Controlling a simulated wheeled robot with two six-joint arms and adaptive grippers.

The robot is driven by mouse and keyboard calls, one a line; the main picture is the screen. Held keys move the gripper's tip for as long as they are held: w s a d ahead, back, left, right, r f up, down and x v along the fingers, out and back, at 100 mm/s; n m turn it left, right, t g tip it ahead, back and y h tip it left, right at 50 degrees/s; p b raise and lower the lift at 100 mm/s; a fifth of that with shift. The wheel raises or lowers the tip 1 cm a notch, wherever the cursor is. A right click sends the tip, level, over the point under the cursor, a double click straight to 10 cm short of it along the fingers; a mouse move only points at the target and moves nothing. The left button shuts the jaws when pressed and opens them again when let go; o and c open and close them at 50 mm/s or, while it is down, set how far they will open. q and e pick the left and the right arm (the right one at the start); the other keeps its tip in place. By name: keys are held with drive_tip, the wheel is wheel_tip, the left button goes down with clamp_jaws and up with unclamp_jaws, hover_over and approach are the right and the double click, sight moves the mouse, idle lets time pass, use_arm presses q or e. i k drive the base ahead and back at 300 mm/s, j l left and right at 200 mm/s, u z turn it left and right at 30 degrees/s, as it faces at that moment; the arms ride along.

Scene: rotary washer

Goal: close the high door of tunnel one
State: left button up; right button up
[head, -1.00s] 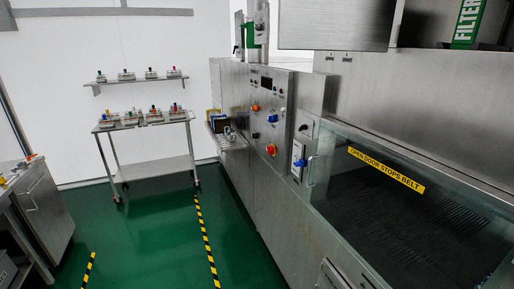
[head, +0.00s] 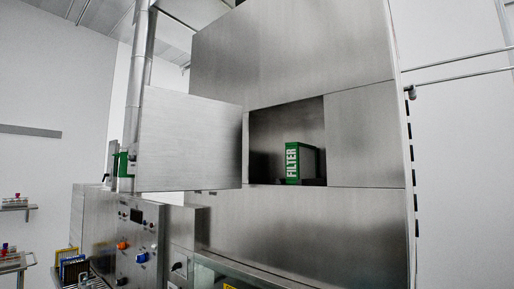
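The high door (head: 190,140) is a flat brushed-steel panel in the head view, standing open to the left of a rectangular opening in the tall steel washer housing (head: 290,50). The opening (head: 265,132) is uncovered, and a green box marked FILTER (head: 305,162) stands inside it, toward the right. The door's right edge is beside the opening's left edge. No handle on the door can be made out. Neither of my grippers is in view.
A control panel (head: 137,240) with orange and blue knobs is below the door. A vertical pipe (head: 138,70) and a green fitting (head: 124,163) stand behind the door's left side. Horizontal rails (head: 460,66) are at the right. A rack (head: 72,268) is at lower left.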

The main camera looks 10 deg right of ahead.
sight(187, 142)
drive_tip(key=i+j+z, duration=0.15)
drive_tip(key=z, duration=0.3)
drive_tip(key=i+j+z, duration=0.15)
drive_tip(key=j+z, duration=0.3)
drive_tip(key=i+j+z, duration=0.1)
drive_tip(key=z, duration=0.35)
drive_tip(key=j+z, duration=0.75)
drive_tip(key=z, duration=0.15)
drive_tip(key=k+j, duration=0.1)
drive_tip(key=j, duration=0.35)
drive_tip(key=j+z, duration=0.1)
drive_tip(key=j, duration=0.35)
drive_tip(key=k+j+z, duration=0.1)
drive_tip(key=j, duration=0.35)
drive_tip(key=k+j, duration=0.2)
drive_tip(key=j, duration=0.25)
drive_tip(key=k+j+z, duration=0.1)
drive_tip(key=j, duration=0.35)
